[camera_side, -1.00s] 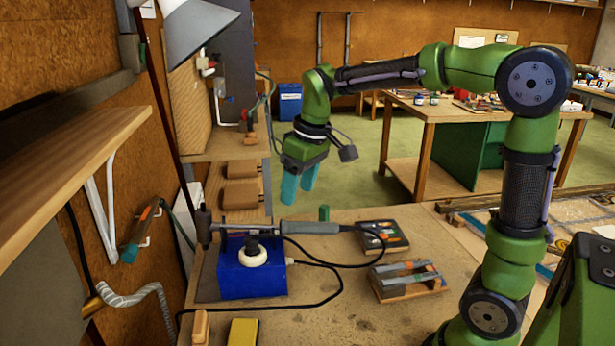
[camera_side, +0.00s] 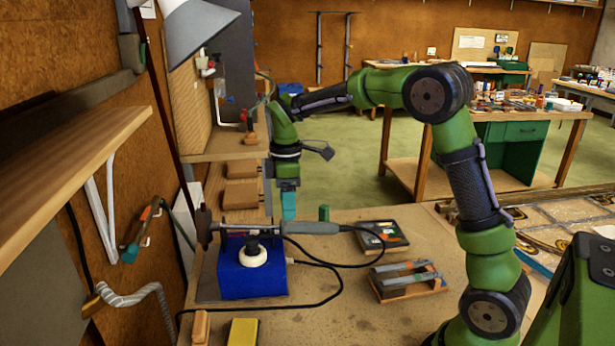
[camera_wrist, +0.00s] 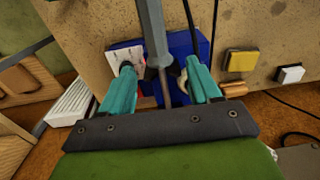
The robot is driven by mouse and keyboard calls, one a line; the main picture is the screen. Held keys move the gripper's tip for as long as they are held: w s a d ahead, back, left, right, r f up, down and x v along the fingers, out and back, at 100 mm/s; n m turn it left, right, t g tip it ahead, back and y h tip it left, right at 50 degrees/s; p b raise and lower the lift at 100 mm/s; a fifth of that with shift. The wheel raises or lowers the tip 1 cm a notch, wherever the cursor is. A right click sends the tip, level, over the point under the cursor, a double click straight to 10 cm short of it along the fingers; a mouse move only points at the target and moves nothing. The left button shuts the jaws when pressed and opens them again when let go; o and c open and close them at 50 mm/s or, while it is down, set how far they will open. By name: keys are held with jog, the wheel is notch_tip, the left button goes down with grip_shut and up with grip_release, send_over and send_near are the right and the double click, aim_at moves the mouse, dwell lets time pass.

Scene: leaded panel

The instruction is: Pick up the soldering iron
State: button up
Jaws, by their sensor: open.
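The soldering iron lies level across the top of a blue station box (camera_side: 250,285). Its grey handle (camera_side: 312,228) points right in the side view, with a cable from its end. My gripper (camera_side: 288,210) hangs fingers down, its teal fingertips showing just above or behind the iron; the exact gap is unclear. In the wrist view my gripper (camera_wrist: 163,72) is open and the iron (camera_wrist: 152,25) runs between the spread fingers, which are not closed on it. The iron's far end is hidden there by the gripper body. The blue box (camera_wrist: 185,42) shows beneath.
The black cable (camera_side: 335,285) loops over the bench. Two tool trays, a rear one (camera_side: 382,237) and a nearer one (camera_side: 410,282), lie right of the box. A yellow block (camera_side: 243,332) is at the front. A lamp (camera_side: 195,30) hangs above left.

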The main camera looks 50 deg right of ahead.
aim_at(291, 222)
jog(key=f, duration=0.7)
jog(key=shift+s+d+f, duration=0.15)
jog(key=shift+d+f, duration=0.15)
jog(key=shift+d, duration=0.05)
jog(key=shift+r, duration=0.1)
grip_shut()
